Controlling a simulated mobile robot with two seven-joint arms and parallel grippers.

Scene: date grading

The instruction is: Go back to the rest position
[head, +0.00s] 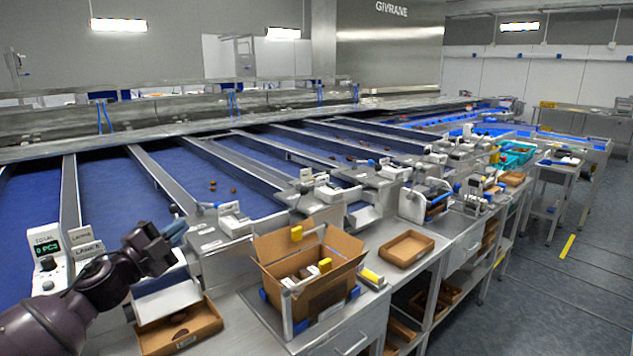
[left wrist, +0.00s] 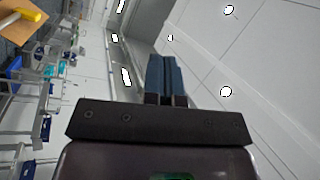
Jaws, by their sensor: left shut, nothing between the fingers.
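My left gripper (head: 176,233) shows at the lower left of the head view, raised over the near edge of the grading line. Its blue fingers are together and hold nothing. In the left wrist view the closed fingers (left wrist: 165,78) point up against the ceiling and walls, with nothing between them. My right gripper is in neither view.
An open cardboard box (head: 310,295) with packs inside stands on the steel counter. A shallow carton tray (head: 210,322) lies below my left arm, and another tray (head: 408,262) lies to the right. Blue belts (head: 110,195) run behind. Grey floor (head: 560,300) is clear at right.

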